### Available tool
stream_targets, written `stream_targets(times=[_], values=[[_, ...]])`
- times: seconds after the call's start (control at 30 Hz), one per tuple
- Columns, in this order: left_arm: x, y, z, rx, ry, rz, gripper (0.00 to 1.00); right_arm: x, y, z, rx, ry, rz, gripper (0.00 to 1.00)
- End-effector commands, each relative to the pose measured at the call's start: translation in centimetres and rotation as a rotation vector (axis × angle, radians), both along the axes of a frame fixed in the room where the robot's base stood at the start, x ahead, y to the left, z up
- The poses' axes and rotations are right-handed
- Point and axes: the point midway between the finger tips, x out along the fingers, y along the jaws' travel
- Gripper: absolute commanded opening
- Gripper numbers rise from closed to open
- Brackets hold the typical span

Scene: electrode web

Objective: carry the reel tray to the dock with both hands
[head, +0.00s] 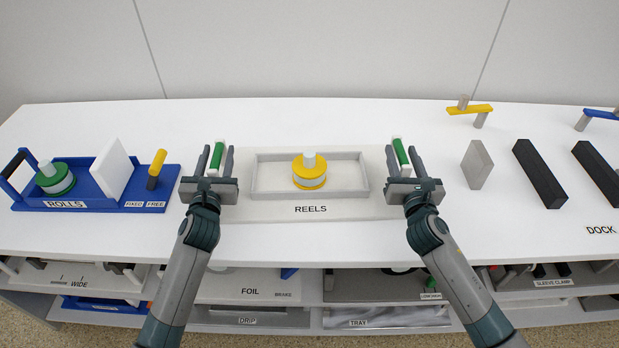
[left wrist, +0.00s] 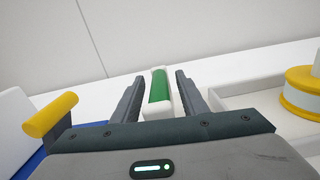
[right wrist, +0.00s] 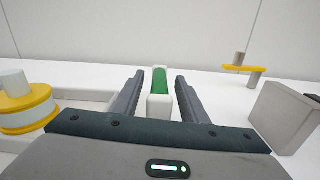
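The reel tray (head: 262,187) is a light grey tray on the white table, behind the REELS label. A yellow and white reel (head: 308,172) stands in it. Each side has a white handle with a green top: the left handle (left wrist: 158,90) and the right handle (right wrist: 159,85). My left gripper (head: 217,160) is open, its fingers on either side of the left handle with gaps. My right gripper (head: 403,160) is open, its fingers on either side of the right handle with gaps. The DOCK label (head: 601,230) is at the far right of the table.
A blue ROLLS holder (head: 100,190) with a green roll (head: 55,177) stands left. Right of the tray are a grey block (head: 477,165), two black bars (head: 540,173) (head: 598,173) and a yellow-topped stand (head: 470,110). Shelves with parts lie below the table's front edge.

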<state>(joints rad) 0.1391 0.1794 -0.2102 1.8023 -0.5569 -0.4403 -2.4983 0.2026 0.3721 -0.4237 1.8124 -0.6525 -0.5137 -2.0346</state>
Motion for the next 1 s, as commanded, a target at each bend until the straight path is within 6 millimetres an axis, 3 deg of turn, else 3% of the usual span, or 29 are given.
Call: stream_targets(times=[0.07,0.1,0.23,0.27,1.0], values=[[-0.01,0.01,0.01,0.000,0.000,0.000,0.40,-0.01,0.01,0.00,0.000,0.000,0.000,0.40],[-0.02,0.01,0.01,0.000,0.000,0.000,0.35,-0.01,0.01,0.00,0.000,0.000,0.000,0.35],[-0.03,0.01,0.01,0.000,0.000,0.000,0.04,-0.02,0.00,0.00,0.000,0.000,0.000,0.04],[-0.03,0.02,0.01,0.000,0.000,0.000,0.00,-0.02,0.00,0.00,0.000,0.000,0.000,0.00],[-0.04,0.12,-0.01,0.005,0.000,0.002,0.00,-0.03,-0.05,-0.03,0.003,0.001,-0.001,0.00]])
